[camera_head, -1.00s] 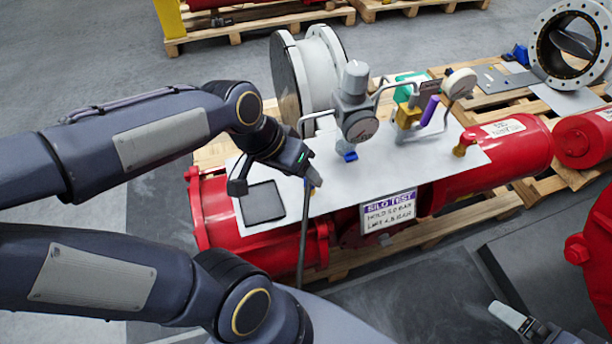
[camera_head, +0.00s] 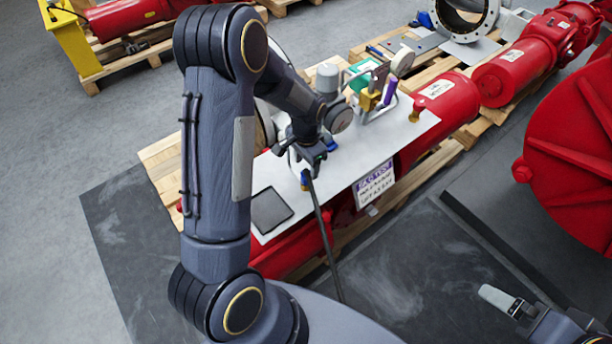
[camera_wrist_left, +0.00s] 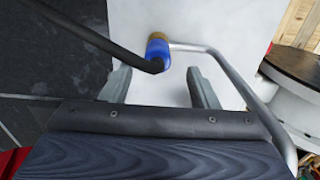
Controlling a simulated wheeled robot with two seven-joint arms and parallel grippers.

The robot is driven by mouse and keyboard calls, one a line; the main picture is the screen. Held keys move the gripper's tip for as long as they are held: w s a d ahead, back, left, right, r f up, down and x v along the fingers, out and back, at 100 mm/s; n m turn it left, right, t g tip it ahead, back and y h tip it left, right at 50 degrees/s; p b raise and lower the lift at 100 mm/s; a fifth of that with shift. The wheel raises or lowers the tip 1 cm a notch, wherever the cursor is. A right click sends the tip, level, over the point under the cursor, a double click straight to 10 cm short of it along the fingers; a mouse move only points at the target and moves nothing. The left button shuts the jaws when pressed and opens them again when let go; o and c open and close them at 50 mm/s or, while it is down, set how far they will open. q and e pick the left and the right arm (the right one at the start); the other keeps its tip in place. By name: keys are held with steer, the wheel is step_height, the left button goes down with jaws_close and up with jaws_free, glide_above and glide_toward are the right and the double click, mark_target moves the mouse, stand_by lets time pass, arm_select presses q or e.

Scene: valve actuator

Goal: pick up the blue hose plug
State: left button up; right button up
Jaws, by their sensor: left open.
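The blue hose plug (camera_head: 304,180) is on the end of a black hose (camera_head: 325,240) that hangs over the front of the white plate (camera_head: 345,178). In the left wrist view the plug (camera_wrist_left: 158,50) has a brass-coloured end, and the hose (camera_wrist_left: 95,32) runs off to the upper left. My left gripper (camera_head: 306,164) is right above the plug in the head view. In the left wrist view its open fingers (camera_wrist_left: 160,74) point toward the plug, which lies just beyond and between the tips, not gripped. My right gripper (camera_head: 503,299) shows only partly at the lower right.
A bent metal pipe (camera_wrist_left: 235,75) runs close to the right finger. A gauge (camera_head: 338,118), a purple fitting (camera_head: 389,92) and a black pad (camera_head: 270,210) are on the plate. A sign (camera_head: 375,184) hangs at its front edge. Red cylinders (camera_head: 440,103) lie on pallets.

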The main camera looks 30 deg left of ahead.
mark_target(306, 170)
arm_select(q)
steer(key=f, duration=0.3)
steer(key=f+p, duration=0.1)
steer(key=shift+s+f, duration=0.25)
steer(key=shift+f, duration=0.1)
steer(key=c, duration=1.2)
